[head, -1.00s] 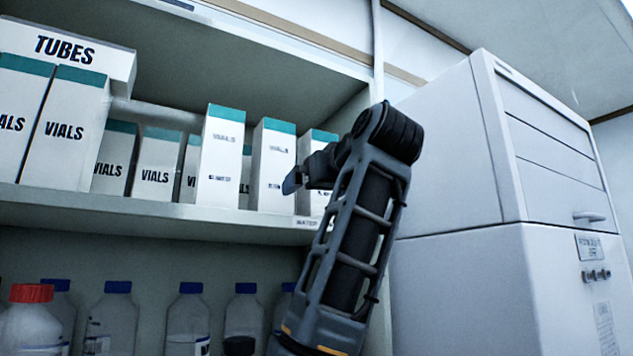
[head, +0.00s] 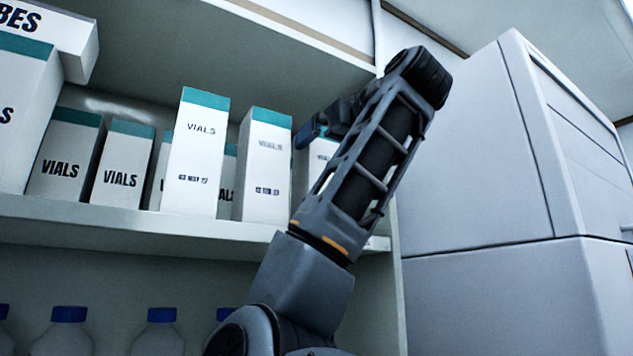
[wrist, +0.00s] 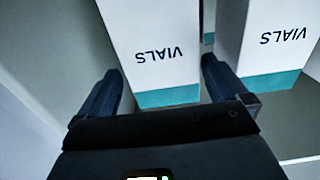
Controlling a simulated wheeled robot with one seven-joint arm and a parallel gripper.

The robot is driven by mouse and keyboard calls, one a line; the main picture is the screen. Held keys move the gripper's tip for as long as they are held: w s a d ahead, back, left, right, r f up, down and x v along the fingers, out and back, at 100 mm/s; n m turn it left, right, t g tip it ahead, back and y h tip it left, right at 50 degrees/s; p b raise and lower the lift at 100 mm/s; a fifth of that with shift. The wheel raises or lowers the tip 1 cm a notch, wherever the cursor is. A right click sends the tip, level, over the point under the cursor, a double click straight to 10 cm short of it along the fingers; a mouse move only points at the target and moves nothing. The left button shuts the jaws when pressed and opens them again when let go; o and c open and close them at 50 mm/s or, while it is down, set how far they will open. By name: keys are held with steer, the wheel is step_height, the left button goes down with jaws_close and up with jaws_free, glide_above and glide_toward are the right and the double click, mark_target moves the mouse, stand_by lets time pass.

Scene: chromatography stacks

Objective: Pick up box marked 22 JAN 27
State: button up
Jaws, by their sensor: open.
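White boxes with teal tops marked VIALS stand upright on the shelf. Three tall ones are nearest my gripper: a left one (head: 197,155), a middle one (head: 264,170) and a right one (head: 325,150), partly hidden behind my arm. Small date-like print shows on the left and middle ones, but I cannot read which says 22 JAN 27. My gripper (head: 312,130) is open and empty in front of the right box. In the wrist view, upside down, that box (wrist: 150,25) lines up between my open fingers (wrist: 160,70); another VIALS box (wrist: 265,50) stands beside it.
The shelf edge (head: 130,228) runs below the boxes. More VIALS boxes (head: 65,155) and a TUBES box (head: 45,30) are at the left. Blue-capped bottles (head: 160,335) stand below. A large white cabinet (head: 470,180) is close on the right.

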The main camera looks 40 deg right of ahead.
steer(key=w, duration=0.1)
steer(key=w+p, duration=0.1)
steer(key=w, duration=0.1)
steer(key=w+p, duration=0.1)
steer(key=shift+w+d, duration=0.2)
steer(key=shift+d, duration=0.05)
steer(key=shift+w+d+f, duration=0.15)
steer(key=shift+w, duration=0.45)
steer(key=shift+c, duration=0.3)
steer(key=c, duration=1.4)
